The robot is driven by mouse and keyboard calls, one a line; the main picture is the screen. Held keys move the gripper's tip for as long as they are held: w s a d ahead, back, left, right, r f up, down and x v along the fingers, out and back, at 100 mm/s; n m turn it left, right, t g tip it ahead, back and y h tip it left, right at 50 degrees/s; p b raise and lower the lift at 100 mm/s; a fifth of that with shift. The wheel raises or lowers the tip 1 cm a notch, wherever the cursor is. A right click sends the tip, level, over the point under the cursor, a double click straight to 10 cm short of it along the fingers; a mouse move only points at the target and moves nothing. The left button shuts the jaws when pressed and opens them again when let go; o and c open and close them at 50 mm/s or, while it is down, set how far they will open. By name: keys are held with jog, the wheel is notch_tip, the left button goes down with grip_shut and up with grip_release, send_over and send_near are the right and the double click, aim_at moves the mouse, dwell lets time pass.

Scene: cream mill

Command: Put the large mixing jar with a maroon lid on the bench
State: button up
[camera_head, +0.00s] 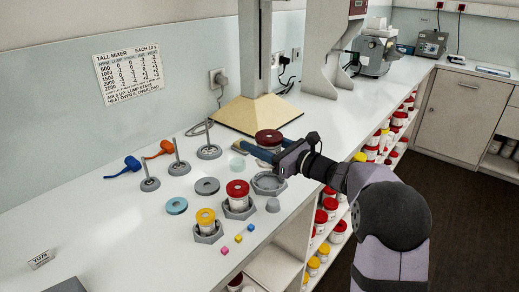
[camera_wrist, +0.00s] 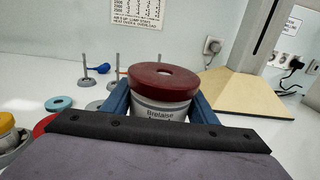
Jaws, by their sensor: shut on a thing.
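The large mixing jar has a maroon lid (camera_head: 269,137) with a hole in its top and a white body. In the wrist view the jar (camera_wrist: 160,112) stands upright between two blue fingers, with part of a printed label showing. My gripper (camera_head: 258,150) is shut on the jar body below the lid. The fingers and wrist hide the lower part of the jar, so I cannot tell whether it touches the white bench (camera_head: 110,215). An empty grey hexagonal holder (camera_head: 269,183) sits just in front of the jar.
A red-lidded jar (camera_head: 237,190) and a yellow-lidded jar (camera_head: 206,218) stand in holders in front. Grey discs (camera_head: 207,186), stirrer stands (camera_head: 179,166) and small cubes (camera_head: 224,250) lie nearby. A mixer with a wooden base (camera_head: 253,112) stands behind. The bench's left front is mostly clear.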

jog(key=shift+f, duration=0.1)
jog(key=shift+f+b, duration=2.2)
jog(key=shift+f, duration=1.1)
jog(key=o, duration=1.3)
jog(key=shift+f, duration=0.1)
jog(key=shift+s+d, duration=0.1)
jog(key=shift+b+v, duration=0.5)
jog(key=shift+v, duration=3.05)
